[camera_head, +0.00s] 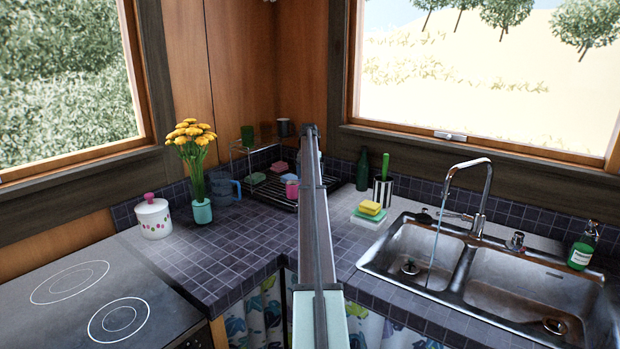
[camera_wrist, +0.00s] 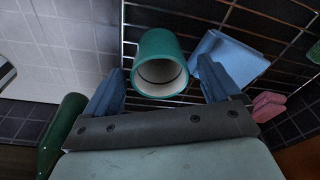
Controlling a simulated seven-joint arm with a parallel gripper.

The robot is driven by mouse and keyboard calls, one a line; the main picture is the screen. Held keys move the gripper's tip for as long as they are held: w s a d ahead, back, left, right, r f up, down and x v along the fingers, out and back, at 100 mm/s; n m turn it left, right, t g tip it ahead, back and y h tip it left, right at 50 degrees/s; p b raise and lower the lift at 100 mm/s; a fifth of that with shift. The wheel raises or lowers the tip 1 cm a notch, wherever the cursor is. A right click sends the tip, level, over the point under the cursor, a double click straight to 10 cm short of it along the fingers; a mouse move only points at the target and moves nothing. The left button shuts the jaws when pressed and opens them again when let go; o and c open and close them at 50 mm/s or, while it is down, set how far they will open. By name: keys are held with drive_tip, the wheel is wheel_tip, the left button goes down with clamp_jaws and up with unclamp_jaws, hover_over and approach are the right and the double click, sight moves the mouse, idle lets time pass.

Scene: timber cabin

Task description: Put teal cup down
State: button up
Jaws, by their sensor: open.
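The teal cup (camera_wrist: 147,49), with a pale inside, shows in the wrist view with its mouth toward the camera. It is over the dark wire dish rack (camera_head: 259,193); I cannot tell exactly how it rests. My gripper (camera_wrist: 160,68) is open, with one blue-grey finger on each side of the cup and narrow gaps showing between them. In the head view I cannot make out the cup, and my arm covers the middle of the rack and hides the gripper.
A light blue item (camera_wrist: 232,58) lies right of the cup, pink pieces (camera_wrist: 268,104) further right. A green bottle (camera_head: 362,171) stands right of the rack; a flower vase (camera_head: 202,211) and blue mug (camera_head: 221,190) stand left. Sponges (camera_head: 371,209) sit by the sink (camera_head: 403,250). The front-left tiles are clear.

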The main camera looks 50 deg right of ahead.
wheel_tip(320, 180, up, 11)
drive_tip(key=a, duration=0.1)
drive_tip(key=shift+s+a, duration=0.25)
drive_tip(key=shift+s, duration=0.1)
drive_tip(key=shift+c, duration=0.2)
idle(1.1)
